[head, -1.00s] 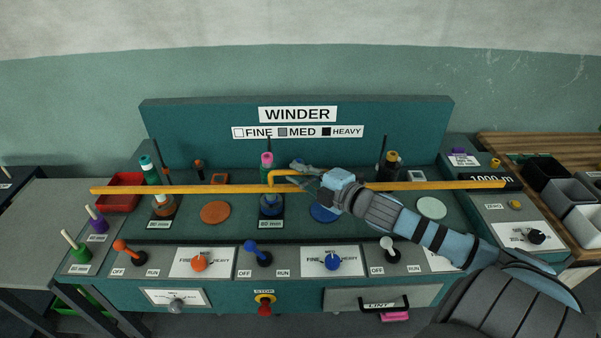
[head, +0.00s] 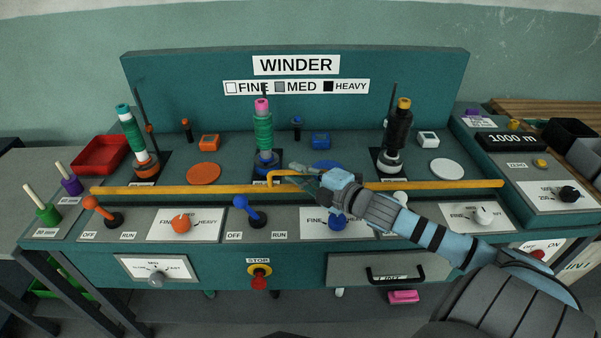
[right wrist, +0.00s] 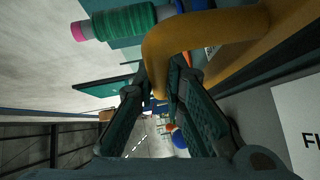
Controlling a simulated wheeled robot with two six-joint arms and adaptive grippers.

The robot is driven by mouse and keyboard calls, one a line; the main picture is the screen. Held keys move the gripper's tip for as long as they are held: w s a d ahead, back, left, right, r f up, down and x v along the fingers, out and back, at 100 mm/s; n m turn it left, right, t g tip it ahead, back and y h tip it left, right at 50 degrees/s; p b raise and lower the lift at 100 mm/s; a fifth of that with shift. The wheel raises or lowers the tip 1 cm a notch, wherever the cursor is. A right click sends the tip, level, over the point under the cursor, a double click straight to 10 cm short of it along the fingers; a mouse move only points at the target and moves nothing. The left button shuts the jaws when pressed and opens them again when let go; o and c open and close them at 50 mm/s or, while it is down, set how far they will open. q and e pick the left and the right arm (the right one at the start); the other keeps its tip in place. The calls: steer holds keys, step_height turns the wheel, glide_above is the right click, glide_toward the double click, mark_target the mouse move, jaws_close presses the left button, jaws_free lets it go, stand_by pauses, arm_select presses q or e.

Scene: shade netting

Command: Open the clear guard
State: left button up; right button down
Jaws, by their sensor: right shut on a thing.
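The clear guard shows mainly as its long yellow front bar (head: 215,187), which runs across the winder console in front of the spools. Its clear panel is too faint to make out. A bent yellow handle (head: 271,177) stands at the middle of the bar; it is large in the right wrist view (right wrist: 205,32). My right gripper (head: 292,178) is shut on this handle, and its fingers (right wrist: 160,92) close around the handle's end in the right wrist view. My left gripper is not in view.
Upright spools with green (head: 263,130) and black (head: 398,128) thread stand behind the bar. Orange (head: 97,205) and blue (head: 244,206) levers stand close in front.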

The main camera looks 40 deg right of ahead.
steer(key=shift+r, duration=0.1)
steer(key=c, duration=1.7)
jaws_free()
steer(key=shift+w+a, duration=0.1)
steer(key=shift+w, duration=0.1)
steer(key=shift+o, duration=0.2)
steer(key=shift+s+r, duration=0.1)
steer(key=shift+r, duration=0.05)
step_height(320, 180, up, 10)
steer(key=shift+f, duration=0.2)
